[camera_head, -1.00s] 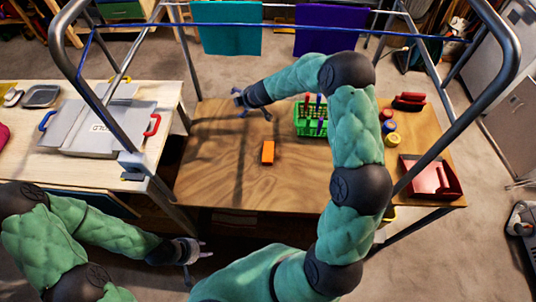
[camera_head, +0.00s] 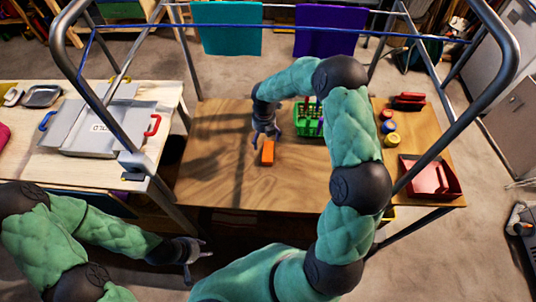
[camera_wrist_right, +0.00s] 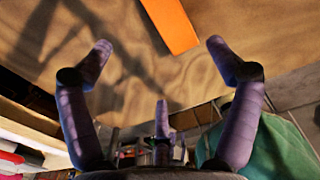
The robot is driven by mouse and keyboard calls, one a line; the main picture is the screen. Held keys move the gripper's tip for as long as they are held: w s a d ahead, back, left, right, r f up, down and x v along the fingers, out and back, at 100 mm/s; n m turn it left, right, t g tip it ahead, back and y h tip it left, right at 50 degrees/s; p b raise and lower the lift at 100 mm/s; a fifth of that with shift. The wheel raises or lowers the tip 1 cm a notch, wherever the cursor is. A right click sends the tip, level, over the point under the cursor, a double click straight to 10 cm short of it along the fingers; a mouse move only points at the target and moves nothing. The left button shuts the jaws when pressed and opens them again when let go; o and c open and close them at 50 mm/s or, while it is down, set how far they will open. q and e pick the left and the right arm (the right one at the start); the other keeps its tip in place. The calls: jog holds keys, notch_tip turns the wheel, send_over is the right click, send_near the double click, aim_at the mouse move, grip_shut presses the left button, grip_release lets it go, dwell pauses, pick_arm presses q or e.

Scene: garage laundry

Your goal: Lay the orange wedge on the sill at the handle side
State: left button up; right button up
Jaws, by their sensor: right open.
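The orange wedge (camera_head: 267,153) lies on the wooden table. It also shows at the top of the right wrist view (camera_wrist_right: 172,24), ahead of and between my right fingers, apart from them. My right gripper (camera_head: 267,139) is open and empty just behind the wedge in the head view; its spread fingers show in the right wrist view (camera_wrist_right: 158,62). My left gripper (camera_head: 196,250) is low in front of the tables, away from the wedge, with nothing seen in it. The grey case-like object (camera_head: 100,127) with a red handle and a blue handle lies on the left, pale table.
A red dustpan-like tray (camera_head: 430,177), small round tubs (camera_head: 390,138) and a red-black brush (camera_head: 408,101) lie at the right. A metal frame post (camera_head: 190,55) rises between the tables. The brown table (camera_head: 215,160) is clear left of the wedge.

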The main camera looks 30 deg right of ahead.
jog(key=b, duration=0.1)
send_over(266, 152)
notch_tip(266, 152, down, 6)
jog(key=shift+w+a+r, duration=0.1)
jog(key=shift+w, duration=0.05)
notch_tip(266, 152, down, 5)
jog(key=shift+f+b, duration=0.1)
jog(key=shift+b, duration=0.8)
jog(key=shift+s, duration=0.2)
jog(key=c, duration=1.4)
